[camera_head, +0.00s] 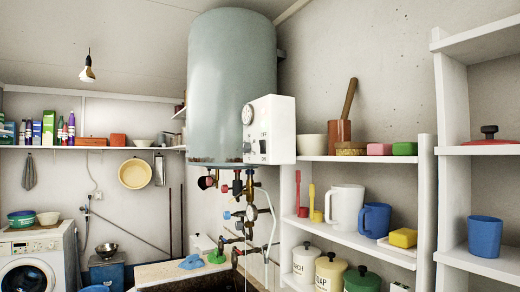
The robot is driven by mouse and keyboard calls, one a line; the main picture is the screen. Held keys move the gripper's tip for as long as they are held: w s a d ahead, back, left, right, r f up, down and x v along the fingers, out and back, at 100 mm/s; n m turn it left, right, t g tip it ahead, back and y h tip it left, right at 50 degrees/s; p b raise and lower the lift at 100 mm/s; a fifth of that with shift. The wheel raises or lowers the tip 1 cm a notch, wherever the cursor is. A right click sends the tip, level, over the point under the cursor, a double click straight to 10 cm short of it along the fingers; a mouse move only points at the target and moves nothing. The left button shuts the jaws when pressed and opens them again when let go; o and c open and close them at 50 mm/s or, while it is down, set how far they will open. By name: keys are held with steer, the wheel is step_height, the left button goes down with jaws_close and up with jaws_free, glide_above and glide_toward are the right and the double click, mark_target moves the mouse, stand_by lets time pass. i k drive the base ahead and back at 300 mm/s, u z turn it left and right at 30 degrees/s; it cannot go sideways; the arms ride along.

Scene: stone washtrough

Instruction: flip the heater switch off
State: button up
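The heater is a large grey-green cylindrical tank (232,85) high on the back wall, in the middle of the camera_head view. A white control box (279,127) is fixed to its right side. The heater switch (263,146) is a small dark part on the box's left-facing side, between the lettering OFF above and what looks like ON below. It is too small to tell which way it is set. My gripper does not show in this view.
Pipes with red and blue valves and gauges (238,185) hang below the tank. A white shelf (350,232) with mugs and jars stands close on the right. The stone trough (165,272) is below. A washing machine (32,262) is far left. Open air lies before the tank.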

mark_target(262, 146)
steer(key=k, duration=1.25)
steer(key=u, duration=0.7)
steer(key=i, duration=1.15)
steer(key=u, duration=0.55)
steer(key=i, duration=1.3)
steer(key=z, duration=0.9)
steer(key=i, duration=0.8)
steer(key=z, duration=0.5)
steer(key=k, duration=0.85)
steer(key=z, duration=0.05)
